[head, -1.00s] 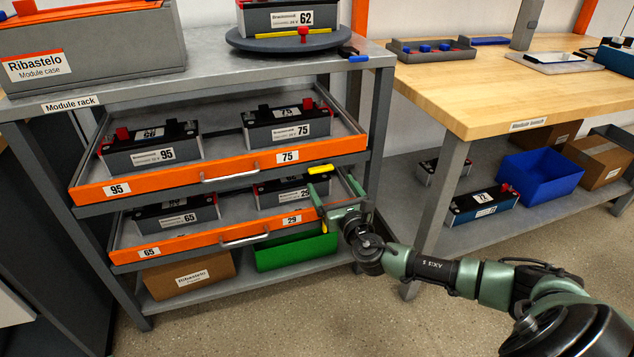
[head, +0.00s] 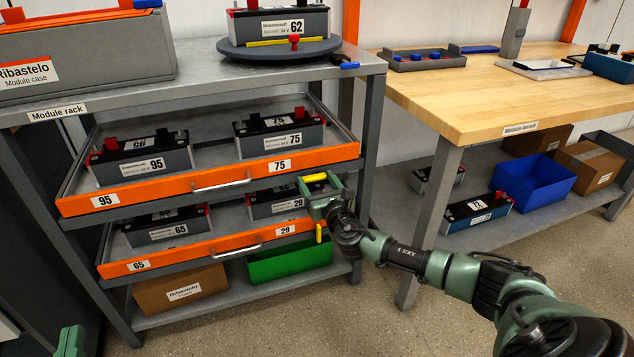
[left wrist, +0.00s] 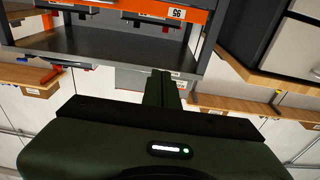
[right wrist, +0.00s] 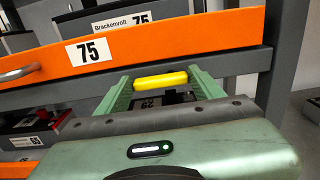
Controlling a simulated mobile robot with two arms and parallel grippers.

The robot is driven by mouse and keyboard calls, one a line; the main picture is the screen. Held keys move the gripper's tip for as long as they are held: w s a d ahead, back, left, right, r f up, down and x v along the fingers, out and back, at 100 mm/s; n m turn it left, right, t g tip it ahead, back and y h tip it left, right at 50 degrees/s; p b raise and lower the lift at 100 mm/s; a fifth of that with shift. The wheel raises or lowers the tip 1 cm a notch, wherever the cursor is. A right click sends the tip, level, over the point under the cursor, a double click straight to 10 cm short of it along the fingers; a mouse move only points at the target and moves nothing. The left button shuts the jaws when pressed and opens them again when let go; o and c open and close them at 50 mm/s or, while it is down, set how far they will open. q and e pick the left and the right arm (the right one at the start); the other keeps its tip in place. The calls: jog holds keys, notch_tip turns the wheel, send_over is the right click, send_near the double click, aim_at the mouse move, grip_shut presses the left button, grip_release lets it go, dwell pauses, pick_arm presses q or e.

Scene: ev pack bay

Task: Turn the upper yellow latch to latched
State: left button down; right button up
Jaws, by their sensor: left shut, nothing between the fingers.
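The upper yellow latch (head: 314,177) lies level below the right end of the upper orange drawer front. My right gripper (head: 319,184) is at it, its fingers spread apart to either side of the latch. In the right wrist view the latch (right wrist: 160,81) spans most of the gap between the fingertips (right wrist: 160,78); I cannot tell whether they touch it. The lower yellow latch (head: 318,232) stands upright below the gripper. My left gripper (left wrist: 162,85) is shut and empty, away from the latches; a green part of it shows at the head view's lower left (head: 70,342).
The upper drawer (head: 210,182) holds modules 95 and 75; the lower drawer (head: 200,250) holds 65 and 29. A green bin (head: 290,262) and a cardboard box (head: 180,290) sit below. The wooden bench (head: 480,95) stands to the right. The floor before the rack is clear.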

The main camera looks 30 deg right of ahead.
jog(key=c, duration=0.7)
